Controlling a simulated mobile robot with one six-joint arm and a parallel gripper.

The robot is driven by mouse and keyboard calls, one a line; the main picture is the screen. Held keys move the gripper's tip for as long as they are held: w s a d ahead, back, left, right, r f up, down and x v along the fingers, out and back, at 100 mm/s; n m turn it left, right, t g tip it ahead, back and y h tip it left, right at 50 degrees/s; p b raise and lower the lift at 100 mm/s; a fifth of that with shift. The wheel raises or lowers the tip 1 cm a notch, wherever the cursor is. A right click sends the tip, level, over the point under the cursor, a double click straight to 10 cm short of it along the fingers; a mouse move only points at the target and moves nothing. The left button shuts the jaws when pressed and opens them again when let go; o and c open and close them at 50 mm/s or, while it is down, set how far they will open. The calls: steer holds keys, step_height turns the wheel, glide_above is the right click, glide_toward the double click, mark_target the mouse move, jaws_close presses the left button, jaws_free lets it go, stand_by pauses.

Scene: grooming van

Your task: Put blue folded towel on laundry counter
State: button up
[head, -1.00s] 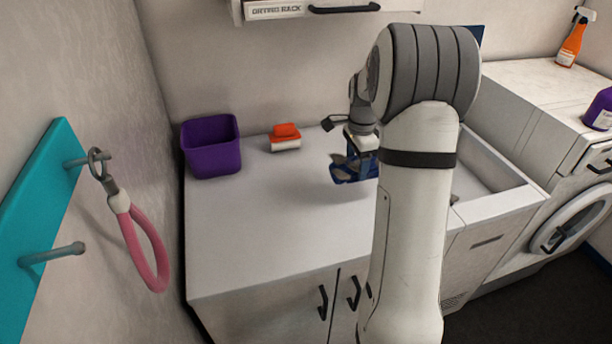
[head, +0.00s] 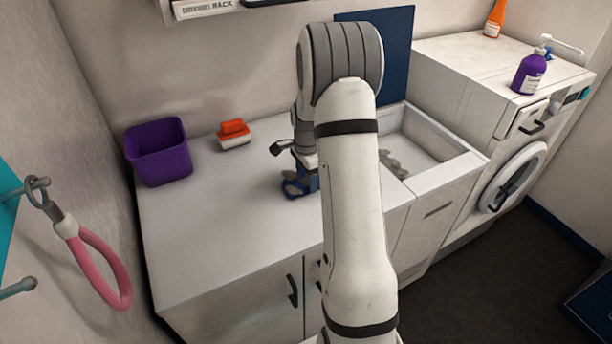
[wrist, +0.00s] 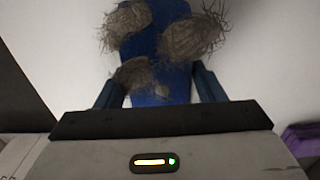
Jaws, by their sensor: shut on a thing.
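The blue folded towel (head: 296,188) is held in my gripper (head: 304,178), over the white counter left of the sink. In the wrist view the towel (wrist: 158,88) lies between the two dark blue fingers of my gripper (wrist: 157,90), and several clumps of grey-brown hair cling to it. I cannot tell whether the towel touches the surface below. My arm hides part of it in the head view. A white counter top (head: 455,62) spans the washing machine at the right; which surface is the laundry counter is not labelled.
A purple bin (head: 160,150) and an orange-and-white brush (head: 233,134) stand on the left counter (head: 215,240). A sink (head: 425,145) lies right of my arm. A purple pump bottle (head: 529,72) and orange spray bottle (head: 494,20) stand on the right top, with bare room left of them.

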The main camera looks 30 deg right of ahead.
steer(key=o, duration=1)
steer(key=shift+f, duration=0.1)
step_height(320, 180, up, 11)
steer(key=b, duration=0.1)
steer(key=s+a+r+n, duration=0.4)
steer(key=s+a+r, duration=0.1)
steer(key=r, duration=0.1)
steer(key=s+a+r+n+t, duration=0.1)
steer(key=s+a+n, duration=0.4)
steer(key=s, duration=0.5)
steer(key=s+a+r+n+t, duration=0.1)
steer(key=s+a+n+t, duration=0.1)
steer(key=s+a+n, duration=0.4)
steer(key=s+n, duration=0.2)
steer(key=s, duration=0.3)
steer(key=shift+s+n, duration=0.2)
steer(key=shift+n, duration=0.1)
steer(key=shift+c, duration=0.5)
